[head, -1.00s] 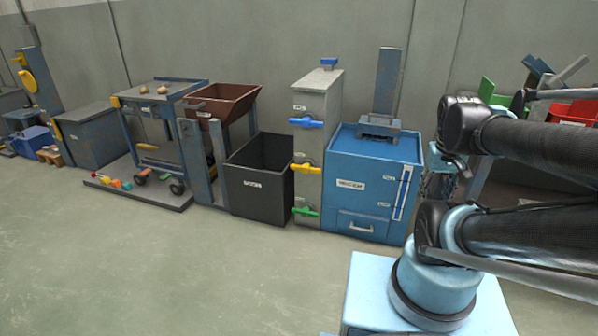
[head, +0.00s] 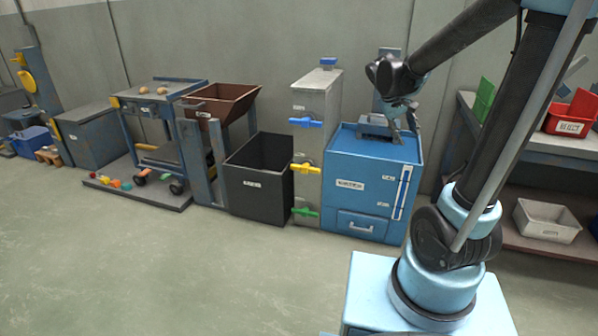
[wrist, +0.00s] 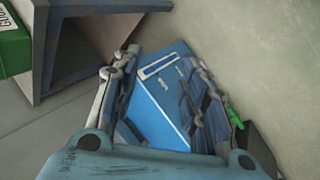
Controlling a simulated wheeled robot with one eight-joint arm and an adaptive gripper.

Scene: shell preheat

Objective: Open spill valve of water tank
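The blue water tank (head: 372,165) stands against the wall, with a label, a white level strip and a handled drawer on its front. Left of it is a grey pillar (head: 318,92) with a blue handle (head: 306,122), a yellow handle (head: 305,168) and a green handle (head: 305,211). Their labels are too small to read, so I cannot tell which is the spill valve. My gripper (head: 403,133) is above the tank's right part, pointing down. In the wrist view, my gripper (wrist: 162,90) has its fingers apart, with the blue tank (wrist: 165,115) beyond and nothing held.
A black bin (head: 258,178) stands left of the pillar. A shelf (head: 560,145) with a red bin (head: 572,114) and a white tray (head: 546,220) is to the right. The floor in front of the tank and bins is clear.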

